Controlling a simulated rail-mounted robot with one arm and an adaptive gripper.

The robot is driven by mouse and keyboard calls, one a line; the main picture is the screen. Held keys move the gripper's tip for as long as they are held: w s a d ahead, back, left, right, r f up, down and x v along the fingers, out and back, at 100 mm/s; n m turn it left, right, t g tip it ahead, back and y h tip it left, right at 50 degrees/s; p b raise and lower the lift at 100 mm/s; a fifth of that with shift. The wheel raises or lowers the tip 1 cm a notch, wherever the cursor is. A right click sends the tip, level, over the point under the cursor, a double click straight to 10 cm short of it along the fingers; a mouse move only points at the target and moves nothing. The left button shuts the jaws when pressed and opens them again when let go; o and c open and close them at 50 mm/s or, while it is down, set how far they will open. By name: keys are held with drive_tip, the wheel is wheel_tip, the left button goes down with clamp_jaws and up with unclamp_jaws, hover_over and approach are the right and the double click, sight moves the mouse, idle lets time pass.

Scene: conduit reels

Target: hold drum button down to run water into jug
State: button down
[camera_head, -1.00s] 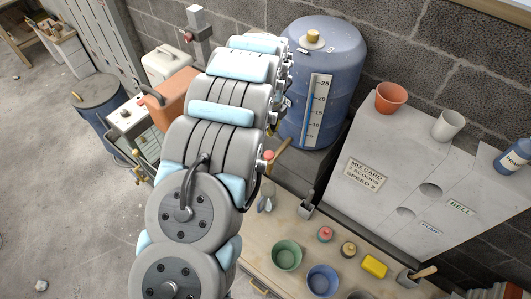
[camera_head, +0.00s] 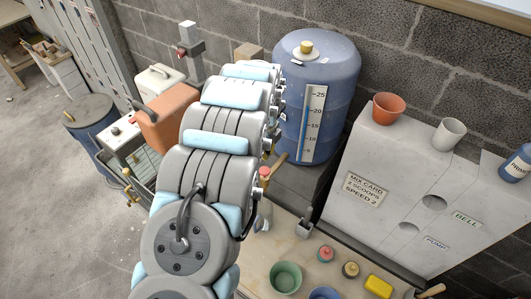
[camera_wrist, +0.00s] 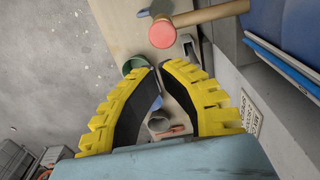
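The blue drum (camera_head: 345,95) with a white level scale stands against the block wall, right of my arm in the head view. A small red round part (camera_head: 264,171) shows low beside it, partly behind my arm. In the wrist view a red round face (camera_wrist: 162,35) lies beyond my fingertips, by a wooden handle (camera_wrist: 210,14); I cannot tell whether it is the drum button or a mallet end. My gripper (camera_wrist: 161,68) has its yellow-and-black fingers apart with nothing held; my arm hides it in the head view. I cannot identify the jug with certainty.
The wooden bench carries a green cup (camera_head: 286,277), a blue cup (camera_head: 324,293), a yellow block (camera_head: 379,287) and small capped pots. A metal scoop (camera_head: 304,228) lies near the drum. The grey labelled cabinet (camera_head: 400,175) stands right, with pots on top.

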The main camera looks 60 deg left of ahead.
sight(266, 172)
drive_tip(key=shift+f+p, duration=0.45)
drive_tip(key=shift+f, duration=0.15)
drive_tip(key=shift+f+p, duration=1.1)
drive_tip(key=shift+f, duration=2.85)
drive_tip(key=shift+f, duration=0.1)
wheel_tip(266, 172, down, 2)
drive_tip(key=shift+b, duration=0.65)
